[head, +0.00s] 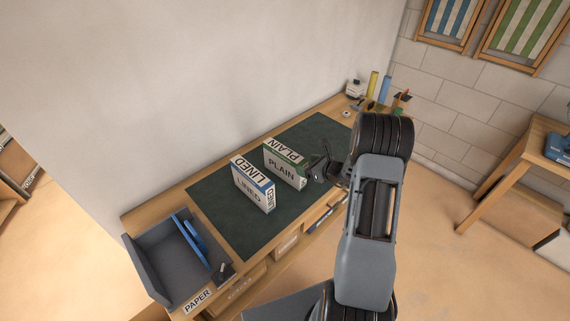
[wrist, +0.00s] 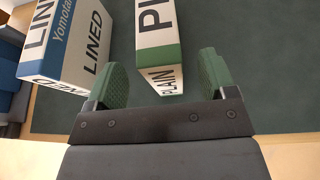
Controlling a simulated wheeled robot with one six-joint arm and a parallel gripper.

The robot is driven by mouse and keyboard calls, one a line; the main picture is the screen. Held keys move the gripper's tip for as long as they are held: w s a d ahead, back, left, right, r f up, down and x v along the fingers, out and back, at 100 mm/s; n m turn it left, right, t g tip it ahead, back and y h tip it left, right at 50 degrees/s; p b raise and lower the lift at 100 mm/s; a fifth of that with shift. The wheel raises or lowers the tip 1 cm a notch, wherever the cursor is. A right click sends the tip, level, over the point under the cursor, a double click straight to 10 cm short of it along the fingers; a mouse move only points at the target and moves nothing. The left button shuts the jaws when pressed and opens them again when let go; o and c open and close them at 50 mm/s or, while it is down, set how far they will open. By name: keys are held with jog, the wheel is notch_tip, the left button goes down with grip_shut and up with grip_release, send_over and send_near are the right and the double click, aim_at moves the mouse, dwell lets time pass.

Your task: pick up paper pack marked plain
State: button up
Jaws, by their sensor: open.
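The paper pack marked PLAIN (head: 281,172), white with green edges, stands upright on a dark green mat (head: 219,208) on the workbench. In the wrist view the PLAIN pack (wrist: 158,45) lies ahead, between the lines of the two green finger pads. The pack marked LINED (head: 250,190), white and blue, stands beside it to the left and also shows at the upper left of the wrist view (wrist: 72,45). My gripper (head: 318,168) is open and empty, at the right end of the PLAIN pack. In the wrist view my fingertips (wrist: 160,78) are spread around its near end; contact cannot be told.
A grey tray labelled PAPER (head: 148,268) with a blue item stands at the bench's left end. A small bottle, yellow and blue rolls (head: 379,86) and other small things stand at the far end.

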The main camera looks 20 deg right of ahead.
aim_at(298, 161)
jog(key=shift+p+x, duration=0.8)
jog(key=shift+x, duration=1.75)
jog(key=shift+r, duration=0.15)
jog(key=shift+c, duration=0.3)
grip_shut()
jog(key=shift+w+r, duration=0.1)
jog(key=shift+r, duration=0.05)
